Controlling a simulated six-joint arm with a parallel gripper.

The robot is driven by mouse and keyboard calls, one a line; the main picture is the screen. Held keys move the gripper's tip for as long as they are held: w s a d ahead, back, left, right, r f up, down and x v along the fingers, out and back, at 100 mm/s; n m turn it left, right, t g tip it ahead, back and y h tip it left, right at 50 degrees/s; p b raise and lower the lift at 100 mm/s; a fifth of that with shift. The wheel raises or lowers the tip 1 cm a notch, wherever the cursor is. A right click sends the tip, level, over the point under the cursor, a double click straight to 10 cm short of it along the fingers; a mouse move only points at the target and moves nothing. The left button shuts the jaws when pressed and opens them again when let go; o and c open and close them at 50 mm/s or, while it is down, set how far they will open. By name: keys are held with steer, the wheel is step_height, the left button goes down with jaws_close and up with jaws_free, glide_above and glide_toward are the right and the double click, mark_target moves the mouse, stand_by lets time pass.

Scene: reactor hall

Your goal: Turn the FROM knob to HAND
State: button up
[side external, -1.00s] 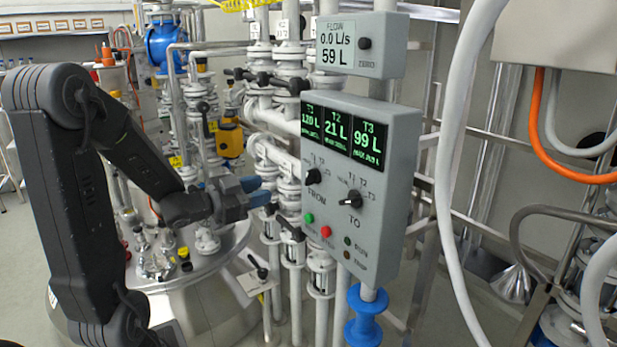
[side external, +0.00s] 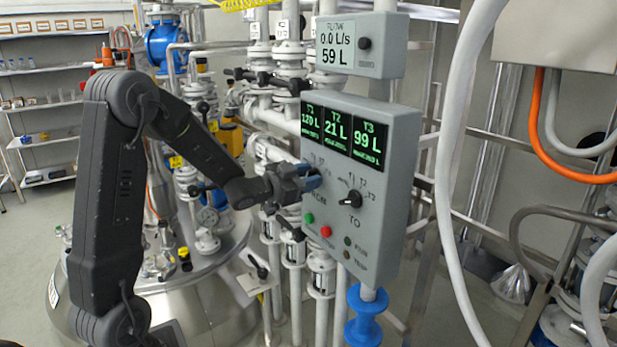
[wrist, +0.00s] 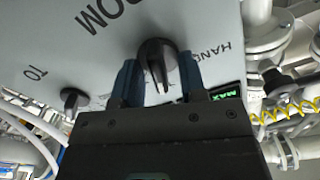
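The dark FROM knob (wrist: 157,55) sits on the grey control panel (wrist: 200,20) in the wrist view. Its narrow pointer end points down in that picture, and the HAND label is to its right. My gripper (wrist: 158,72) is open, with one blue finger on each side of the knob; I cannot tell whether either touches it. In the side external view my gripper (side external: 314,177) is at the panel's left part (side external: 395,140) and hides the FROM knob there. The TO knob (side external: 351,199) is to its right, and also shows in the wrist view (wrist: 72,98).
Green tank displays (side external: 340,135) are above the knobs. A green button (side external: 309,218) and a red button (side external: 326,231) are below. A flow box (side external: 392,45) is mounted above the panel. Pipes and valves (side external: 290,80) stand close behind my gripper. A white hose (side external: 455,150) hangs to the right.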

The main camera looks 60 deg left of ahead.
steer(key=shift+w, duration=0.1)
steer(key=shift+c, duration=0.4)
jaws_close()
steer(key=shift+n, duration=0.4)
steer(key=n, duration=0.2)
steer(key=shift+a+n, duration=0.1)
steer(key=shift+n, duration=0.3)
steer(key=n, duration=0.4)
steer(key=shift+a+n, duration=0.1)
steer(key=shift+n, duration=0.2)
steer(key=n, duration=0.4)
steer(key=shift+a+f, duration=0.1)
steer(key=shift+n, duration=1.9)
